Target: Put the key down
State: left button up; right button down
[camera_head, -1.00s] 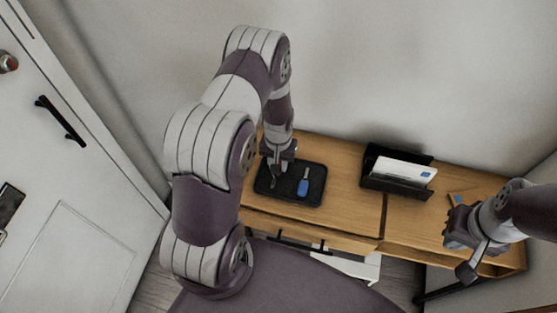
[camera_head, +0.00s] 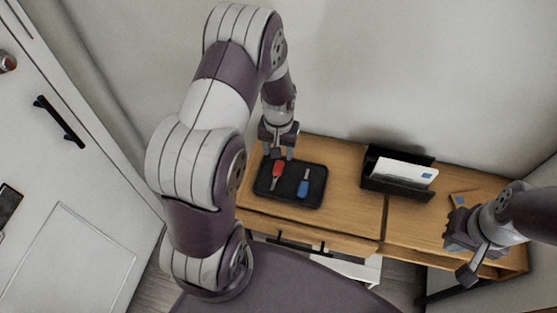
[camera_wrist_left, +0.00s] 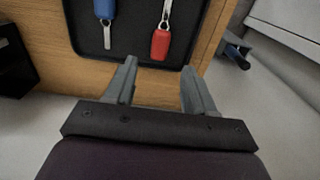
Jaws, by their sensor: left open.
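A key with a red head (camera_head: 277,170) lies in the black tray (camera_head: 291,201), toward its left side. A key with a blue head (camera_head: 303,188) lies beside it in the same tray, to the right. In the left wrist view the red key (camera_wrist_left: 161,44) and blue key (camera_wrist_left: 105,9) lie apart on the tray floor. My left gripper (camera_head: 279,152) is above the tray's back edge, open and empty. Its fingers (camera_wrist_left: 158,82) show spread, with the red key beyond them. My right gripper (camera_head: 462,242) is over the right part of the table; its fingertips are unclear.
The tray sits on a wooden console table (camera_head: 345,212) against the wall. A black letter holder (camera_head: 396,188) with white envelopes stands right of the tray. A white door (camera_head: 60,220) with a black handle (camera_head: 59,121) is at the left.

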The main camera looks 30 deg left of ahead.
pick_arm(q)
jog(key=s+d+r+m, duration=0.1)
jog(key=s+d+r, duration=0.2)
jog(key=s+r, duration=0.2)
jog(key=s+d+r+m+t, duration=0.1)
jog(key=s+d+r+m, duration=0.1)
jog(key=s+d+r, duration=0.2)
notch_tip(320, 180, up, 5)
jog(key=shift+s+f, duration=0.2)
jog(key=shift+s, duration=0.8)
jog(key=shift+s+d, duration=0.1)
jog(key=shift+s, duration=0.05)
